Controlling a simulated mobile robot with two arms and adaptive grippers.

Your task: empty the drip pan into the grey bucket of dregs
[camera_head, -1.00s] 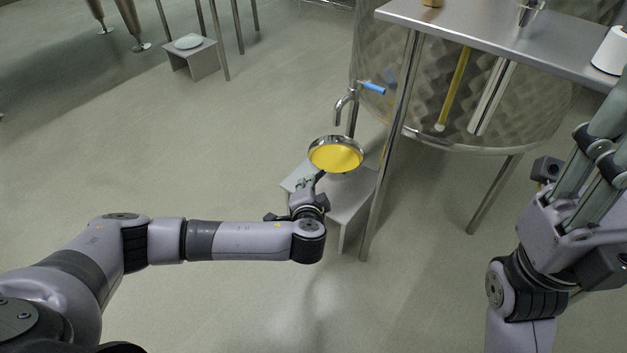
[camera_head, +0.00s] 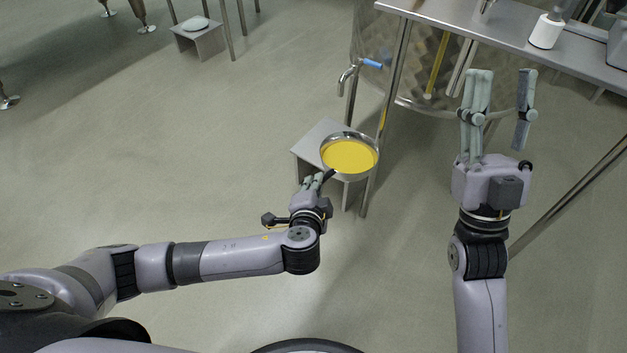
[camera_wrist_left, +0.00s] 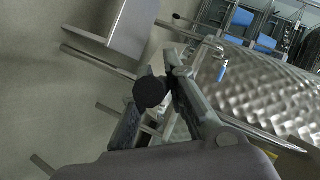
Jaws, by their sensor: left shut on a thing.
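The drip pan (camera_head: 349,135) is a round steel pan with yellow liquid in it, in the middle of the head view. It looks about level. My left gripper (camera_head: 317,182) is shut on its dark handle, on the near side of the pan. In the left wrist view the fingers (camera_wrist_left: 163,95) close by the dark round handle end (camera_wrist_left: 150,92); the pan's bowl cannot be made out there. My right gripper (camera_head: 502,82) is raised at the right, fingers spread and empty. I do not see the grey bucket in any view.
A low steel stool (camera_head: 306,146) stands just behind the pan. Behind it are a tap with a blue lever (camera_head: 371,63) and a dimpled vat (camera_head: 403,70). A steel table (camera_head: 500,38) carries a white bottle (camera_head: 546,32).

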